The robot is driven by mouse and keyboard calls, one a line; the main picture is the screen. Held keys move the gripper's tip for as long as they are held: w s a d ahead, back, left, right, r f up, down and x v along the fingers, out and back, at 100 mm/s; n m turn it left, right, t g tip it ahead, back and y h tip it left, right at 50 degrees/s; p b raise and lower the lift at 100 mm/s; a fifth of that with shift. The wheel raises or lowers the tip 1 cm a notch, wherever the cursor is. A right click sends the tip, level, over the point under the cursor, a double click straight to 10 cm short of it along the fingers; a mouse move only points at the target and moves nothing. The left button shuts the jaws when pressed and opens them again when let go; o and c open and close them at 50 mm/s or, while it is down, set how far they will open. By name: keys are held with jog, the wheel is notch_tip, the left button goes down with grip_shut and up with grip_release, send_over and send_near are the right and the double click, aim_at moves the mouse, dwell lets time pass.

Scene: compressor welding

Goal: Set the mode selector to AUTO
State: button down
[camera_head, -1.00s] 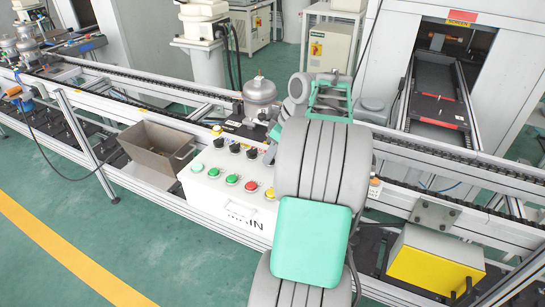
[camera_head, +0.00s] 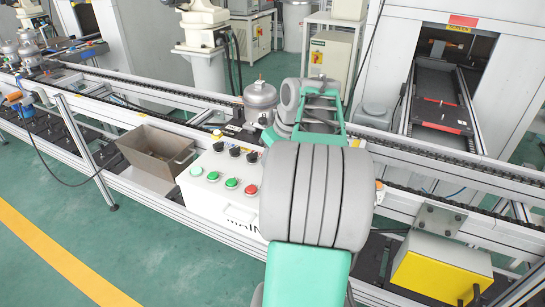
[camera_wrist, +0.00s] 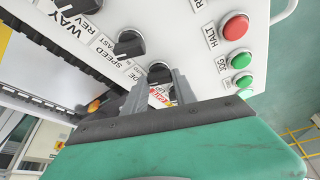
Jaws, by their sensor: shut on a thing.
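The mode selector is a black rotary knob (camera_wrist: 159,70) on a white control panel (camera_wrist: 190,55), with a label ending in "DE" beside it in the wrist view. My gripper (camera_wrist: 162,80) is at this knob, its grey fingers on either side of it and shut on it. The fingers hide part of the knob, so its pointing direction is hard to tell.
Other black knobs for speed (camera_wrist: 130,42) and way (camera_wrist: 90,5) sit beside it. A red HALT button (camera_wrist: 235,26) and green buttons (camera_wrist: 241,60) are close by. A conveyor rail (camera_head: 150,90) runs behind the panel. A brown bin (camera_head: 158,155) stands left.

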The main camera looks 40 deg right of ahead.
jog(key=c, duration=1)
grip_release()
jog(key=p+v, duration=0.1)
jog(key=v, duration=0.6)
jog(key=shift+s+r, duration=0.2)
jog(key=shift+r, duration=0.2)
